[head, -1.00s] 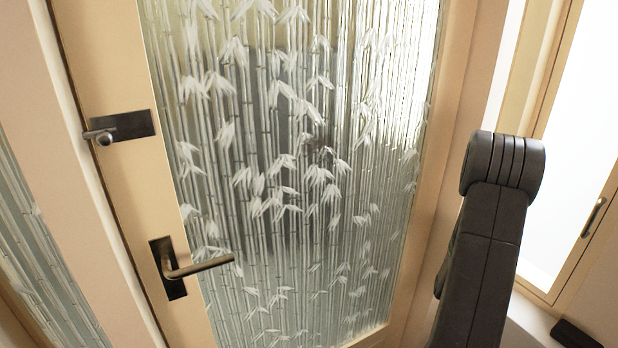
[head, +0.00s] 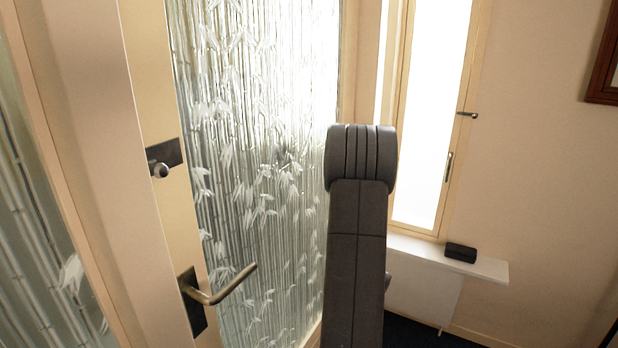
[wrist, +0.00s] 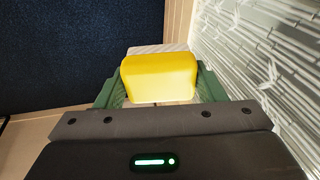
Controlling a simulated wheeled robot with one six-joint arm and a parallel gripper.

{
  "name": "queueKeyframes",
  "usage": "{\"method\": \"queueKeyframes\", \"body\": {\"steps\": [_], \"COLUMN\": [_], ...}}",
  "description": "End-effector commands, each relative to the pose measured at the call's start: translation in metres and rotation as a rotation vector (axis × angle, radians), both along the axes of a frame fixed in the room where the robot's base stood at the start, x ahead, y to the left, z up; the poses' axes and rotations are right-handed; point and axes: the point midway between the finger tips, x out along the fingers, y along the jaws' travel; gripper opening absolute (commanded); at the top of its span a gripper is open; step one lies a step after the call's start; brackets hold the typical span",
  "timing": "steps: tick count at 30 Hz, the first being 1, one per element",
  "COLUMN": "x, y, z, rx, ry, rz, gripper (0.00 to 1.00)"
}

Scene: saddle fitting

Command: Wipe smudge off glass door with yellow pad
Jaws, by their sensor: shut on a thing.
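The glass door (head: 262,215) is patterned with white bamboo and stands in a pale wood frame, at the left and middle of the head view. A small dark smudge (head: 283,156) shows on its glass, left of my arm. In the wrist view, my gripper (wrist: 158,84) is shut on the yellow pad (wrist: 160,76), with a green finger on each side. A pale layer shows behind the pad. The patterned glass (wrist: 265,60) is to the right of the gripper, apart from the pad. The gripper and pad are hidden in the head view.
A lever handle (head: 222,287) and a lock knob (head: 160,170) stick out from the door's left side. At the right is a bright window (head: 430,120) above a white sill (head: 485,268) with a black box (head: 461,252). Dark carpet (wrist: 60,50) lies below.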

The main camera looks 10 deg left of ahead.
Motion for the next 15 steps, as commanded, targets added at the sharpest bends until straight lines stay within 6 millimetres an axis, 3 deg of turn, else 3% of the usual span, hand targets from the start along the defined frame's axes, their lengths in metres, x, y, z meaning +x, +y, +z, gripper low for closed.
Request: {"method": "queueKeyframes", "body": {"steps": [11,15], "x": [0.000,0.013], "y": [0.034,0.062], "z": [0.080,0.140], "rx": [0.399,0.655], "ry": [-0.126,-0.211], "rz": [-0.144,-0.147], "gripper": [0.45,0.45]}}
